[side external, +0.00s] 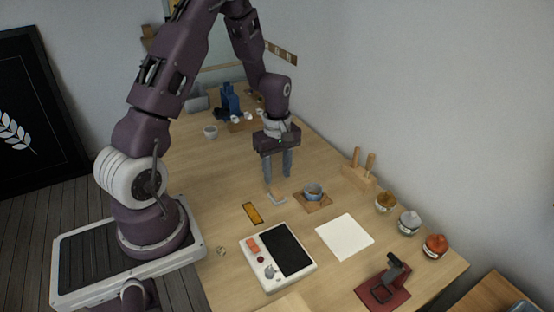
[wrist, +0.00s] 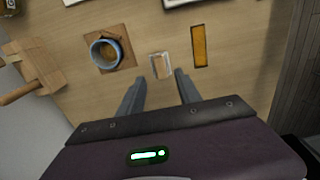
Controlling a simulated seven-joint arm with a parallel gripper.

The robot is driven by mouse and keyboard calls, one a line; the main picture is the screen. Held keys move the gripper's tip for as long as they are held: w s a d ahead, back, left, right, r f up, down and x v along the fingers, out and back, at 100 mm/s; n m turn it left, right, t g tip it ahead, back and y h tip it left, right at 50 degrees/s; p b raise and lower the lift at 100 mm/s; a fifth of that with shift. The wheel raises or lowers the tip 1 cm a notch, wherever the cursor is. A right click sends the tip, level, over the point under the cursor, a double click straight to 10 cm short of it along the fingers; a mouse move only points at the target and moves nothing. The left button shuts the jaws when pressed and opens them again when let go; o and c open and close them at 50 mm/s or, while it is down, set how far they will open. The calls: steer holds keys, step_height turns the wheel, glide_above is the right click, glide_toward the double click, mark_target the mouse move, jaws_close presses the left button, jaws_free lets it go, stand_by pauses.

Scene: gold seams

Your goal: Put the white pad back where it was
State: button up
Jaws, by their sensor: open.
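My gripper (side external: 278,179) is open, pointing down above the table. In the wrist view its fingertips (wrist: 160,77) stand either side of a small, pale, white-edged piece (wrist: 160,66). This piece (side external: 277,198) lies on the table just below the fingers in the side view, and nothing is held. I cannot tell whether it is the white pad. A larger, flat white square (side external: 344,237) lies apart from the gripper, right of the white device.
A blue-rimmed cup (side external: 313,191) sits on a wooden square close right of the gripper. An amber strip (side external: 253,213) lies to the left. The white device (side external: 278,257) is in front. A wooden peg stand (side external: 359,174) and several lidded jars (side external: 409,222) line the right edge.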

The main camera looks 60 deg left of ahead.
mark_target(277, 191)
steer(key=s+d+r+m+t, duration=0.15)
steer(key=d+r+m, duration=0.25)
steer(key=r, duration=0.5)
steer(key=s+d+r+m+t, duration=0.1)
steer(key=s+d+r+m, duration=0.2)
steer(key=r, duration=0.6)
steer(key=s+d+r+m+t, duration=0.1)
steer(key=s+d+r+m, duration=0.2)
steer(key=s+d+m, duration=0.1)
steer(key=s+d+r+m+t, duration=0.2)
steer(key=s+d+r+m, duration=0.2)
steer(key=s+m, duration=0.3)
steer(key=shift+s+d, duration=0.55)
steer(key=shift+s, duration=0.4)
